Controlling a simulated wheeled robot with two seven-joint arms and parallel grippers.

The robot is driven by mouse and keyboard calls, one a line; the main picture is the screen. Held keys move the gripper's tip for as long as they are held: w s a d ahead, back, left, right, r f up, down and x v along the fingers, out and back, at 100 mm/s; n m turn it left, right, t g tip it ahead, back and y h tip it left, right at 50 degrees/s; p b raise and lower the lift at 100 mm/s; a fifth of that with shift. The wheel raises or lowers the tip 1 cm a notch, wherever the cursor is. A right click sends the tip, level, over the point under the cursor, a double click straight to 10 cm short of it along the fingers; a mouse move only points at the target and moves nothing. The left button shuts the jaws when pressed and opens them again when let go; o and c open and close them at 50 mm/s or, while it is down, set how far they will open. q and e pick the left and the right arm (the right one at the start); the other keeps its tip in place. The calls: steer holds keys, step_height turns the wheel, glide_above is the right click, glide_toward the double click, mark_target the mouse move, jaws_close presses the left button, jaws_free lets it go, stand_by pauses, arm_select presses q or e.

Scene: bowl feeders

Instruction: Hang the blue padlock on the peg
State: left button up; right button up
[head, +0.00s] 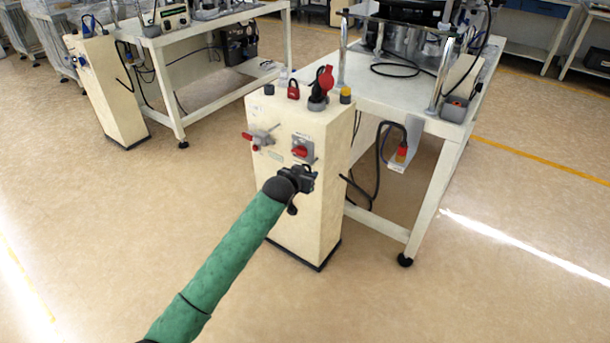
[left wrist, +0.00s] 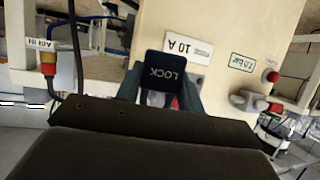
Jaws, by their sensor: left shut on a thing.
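My left gripper (head: 303,178) is in front of the upper front face of the cream cabinet (head: 318,215). In the left wrist view its fingers (left wrist: 160,93) are shut on a dark navy padlock (left wrist: 165,82) marked LOCK, which I take as the blue padlock. The lettering appears upside down there, as do the cabinet labels. In the head view the padlock is hard to tell from the dark gripper. I cannot make out a peg for certain in either view. My right gripper is not in view.
A red rotary switch (head: 301,151) and a grey valve with a red handle (head: 258,138) stick out of the cabinet front. A white workbench (head: 400,100) adjoins at right. The floor in front is clear.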

arm_select(q)
steer(key=shift+w+d, duration=0.45)
steer(key=shift+w, duration=0.2)
steer(key=shift+w+d, duration=0.45)
steer(key=shift+w, duration=0.15)
stand_by(0.7)
steer(key=shift+f+p, duration=0.3)
steer(key=shift+p, duration=0.1)
stand_by(0.6)
steer(key=o, duration=1.2)
steer(key=shift+c, duration=0.2)
steer(key=shift+o, duration=0.8)
steer(key=shift+d, duration=0.1)
